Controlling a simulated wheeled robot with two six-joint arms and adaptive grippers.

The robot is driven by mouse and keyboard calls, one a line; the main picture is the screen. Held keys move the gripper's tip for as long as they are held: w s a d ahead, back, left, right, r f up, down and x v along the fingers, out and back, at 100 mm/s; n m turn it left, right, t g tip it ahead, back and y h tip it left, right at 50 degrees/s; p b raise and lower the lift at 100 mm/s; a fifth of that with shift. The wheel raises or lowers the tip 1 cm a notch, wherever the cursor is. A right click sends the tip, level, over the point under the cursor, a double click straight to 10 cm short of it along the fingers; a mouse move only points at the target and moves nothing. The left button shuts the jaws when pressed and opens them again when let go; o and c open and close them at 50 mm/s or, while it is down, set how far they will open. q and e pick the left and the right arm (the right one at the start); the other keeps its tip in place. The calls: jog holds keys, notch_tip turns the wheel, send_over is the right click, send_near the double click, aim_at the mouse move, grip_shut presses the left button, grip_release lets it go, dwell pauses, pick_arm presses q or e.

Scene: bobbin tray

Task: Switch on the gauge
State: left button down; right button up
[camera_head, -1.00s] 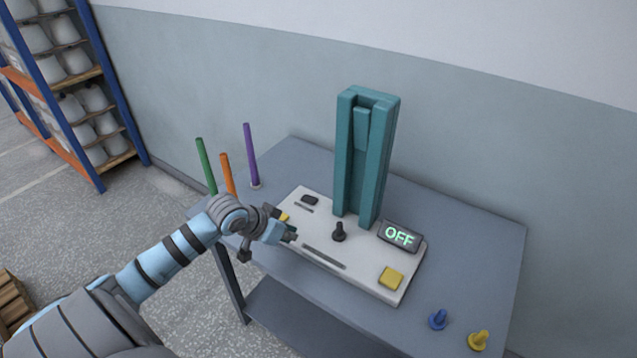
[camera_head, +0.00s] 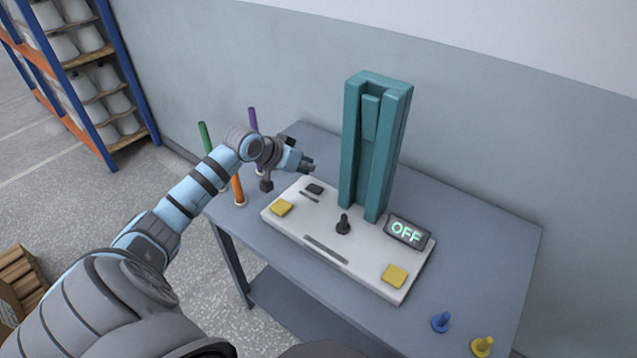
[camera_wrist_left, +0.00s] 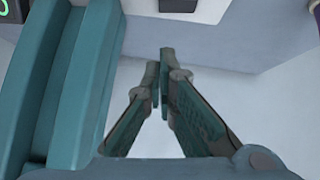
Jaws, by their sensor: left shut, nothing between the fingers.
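The gauge has a white base (camera_head: 290,222) with a teal tower (camera_head: 360,150) standing on it. Its small display (camera_head: 408,232) reads OFF in green. A small dark button (camera_head: 314,189) sits on the far left of the base, and a black knob (camera_head: 343,224) stands in front of the tower. My left gripper (camera_head: 308,166) is shut and empty, above the base's far left end near the dark button, left of the tower. In the left wrist view its fingertips (camera_wrist_left: 160,68) are close together, with the teal tower at left. My right gripper is out of view.
Yellow pads (camera_head: 281,208) (camera_head: 395,275) lie on the base. Green, orange (camera_head: 238,189) and purple rods stand at the table's left side, partly behind my arm. A blue peg (camera_head: 440,322) and a yellow peg (camera_head: 482,346) stand front right. The table (camera_head: 490,250) is clear right of the gauge.

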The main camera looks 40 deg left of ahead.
pick_arm(q)
jog(key=b, duration=0.1)
send_over(318, 191)
notch_tip(318, 191, down, 4)
jog(key=shift+a+f, duration=0.1)
jog(key=shift+f, duration=0.05)
notch_tip(318, 191, down, 2)
jog(key=shift+f, duration=0.55)
jog(key=shift+d+f+p, duration=0.15)
jog(key=shift+d+p, duration=0.2)
jog(key=shift+p, duration=0.15)
jog(key=shift+f+y, duration=0.15)
jog(key=shift+y, duration=0.15)
jog(key=shift+a, duration=0.2)
